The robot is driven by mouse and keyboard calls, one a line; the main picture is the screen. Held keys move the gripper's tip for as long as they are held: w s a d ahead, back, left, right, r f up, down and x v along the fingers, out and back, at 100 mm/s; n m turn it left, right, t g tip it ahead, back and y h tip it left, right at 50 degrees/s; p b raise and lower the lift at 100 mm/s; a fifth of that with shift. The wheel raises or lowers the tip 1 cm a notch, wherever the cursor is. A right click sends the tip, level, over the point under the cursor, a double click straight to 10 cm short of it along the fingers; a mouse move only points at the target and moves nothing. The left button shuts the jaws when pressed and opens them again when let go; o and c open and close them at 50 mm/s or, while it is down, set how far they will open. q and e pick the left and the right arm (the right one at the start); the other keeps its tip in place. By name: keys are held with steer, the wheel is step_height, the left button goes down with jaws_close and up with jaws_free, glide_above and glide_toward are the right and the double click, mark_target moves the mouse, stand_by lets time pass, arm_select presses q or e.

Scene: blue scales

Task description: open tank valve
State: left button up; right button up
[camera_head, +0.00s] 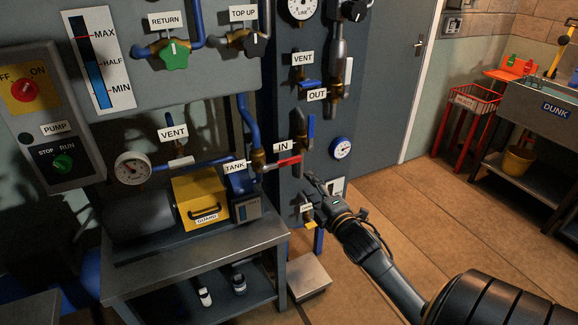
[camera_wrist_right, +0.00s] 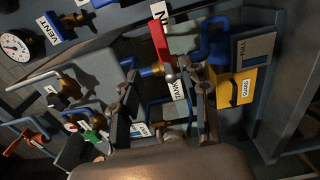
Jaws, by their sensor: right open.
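The tank valve has a red lever handle (camera_head: 289,161), with the TANK label (camera_head: 235,167) to its left and the IN label (camera_head: 283,146) above. My right gripper (camera_head: 314,184) is just below and right of the lever's end, apart from it in the head view. In the right wrist view the red lever (camera_wrist_right: 168,55) stands beyond the open fingertips (camera_wrist_right: 166,84), roughly between their lines. The TANK label (camera_wrist_right: 178,89) shows between the fingers. The jaws are empty. My left gripper is in neither view.
A yellow guard box (camera_head: 199,202) sits on the metal bench (camera_head: 190,252) left of the lever. A blue handle (camera_head: 311,128) and blue-rimmed gauge (camera_head: 341,148) are close by on the panel. Open floor (camera_head: 440,215) lies to the right.

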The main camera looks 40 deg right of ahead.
mark_target(290, 163)
steer(key=p+x, duration=0.1)
steer(key=x, duration=1.2)
steer(key=shift+w+d+f, duration=0.15)
steer(key=shift+w, duration=0.05)
jaws_close()
